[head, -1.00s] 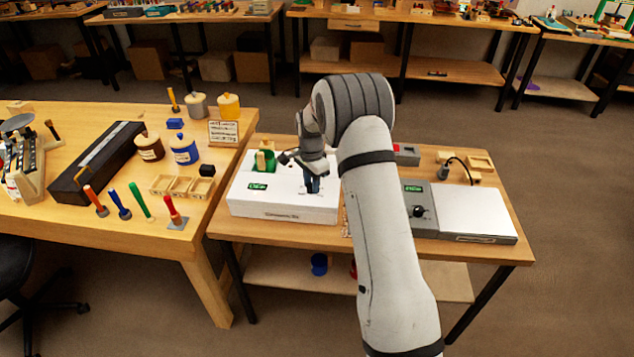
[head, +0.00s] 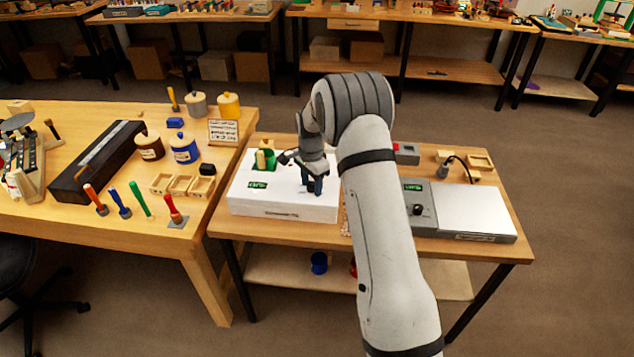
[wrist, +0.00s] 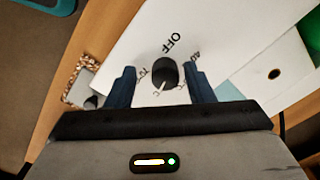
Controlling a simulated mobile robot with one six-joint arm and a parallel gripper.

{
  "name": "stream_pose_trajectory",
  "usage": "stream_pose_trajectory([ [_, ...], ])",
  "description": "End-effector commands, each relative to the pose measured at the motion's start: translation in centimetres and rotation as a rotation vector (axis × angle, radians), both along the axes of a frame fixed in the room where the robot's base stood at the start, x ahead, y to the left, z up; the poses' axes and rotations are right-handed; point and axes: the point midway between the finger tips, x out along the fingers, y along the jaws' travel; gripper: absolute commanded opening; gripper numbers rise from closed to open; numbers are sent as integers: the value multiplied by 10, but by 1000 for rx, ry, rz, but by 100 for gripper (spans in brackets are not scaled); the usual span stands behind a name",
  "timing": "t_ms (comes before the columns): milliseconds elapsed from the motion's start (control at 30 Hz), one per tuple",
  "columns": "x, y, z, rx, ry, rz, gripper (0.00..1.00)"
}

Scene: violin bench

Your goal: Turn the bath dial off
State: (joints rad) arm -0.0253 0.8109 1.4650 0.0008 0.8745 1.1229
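The bath is a white box (head: 285,207) with a small green-lit display (head: 257,185) on the side table in the head view. Its black round dial (wrist: 165,72) shows in the wrist view, with "OFF" printed beyond it and smaller marks to its sides. The white pointer line on the dial points down and slightly left in the picture, away from "OFF". My gripper (wrist: 162,90) is open, one blue-grey finger on each side of the dial with visible gaps. In the head view my gripper (head: 311,186) hides the dial.
A green-lined opening (head: 264,160) with wooden pieces is in the bath's top at left. A grey device with its own black knob (head: 418,210) and a pale plate stands right, beyond my arm. The left bench (head: 120,225) holds jars and tools.

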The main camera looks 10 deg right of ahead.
Motion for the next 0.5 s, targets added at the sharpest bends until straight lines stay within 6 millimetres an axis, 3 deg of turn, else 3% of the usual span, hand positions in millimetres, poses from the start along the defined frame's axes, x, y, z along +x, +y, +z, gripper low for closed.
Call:
stream_pose_trajectory([
  [267,2,0,5,-1,-7,0,48],
  [500,1,0,39,0,-10,0,48],
])
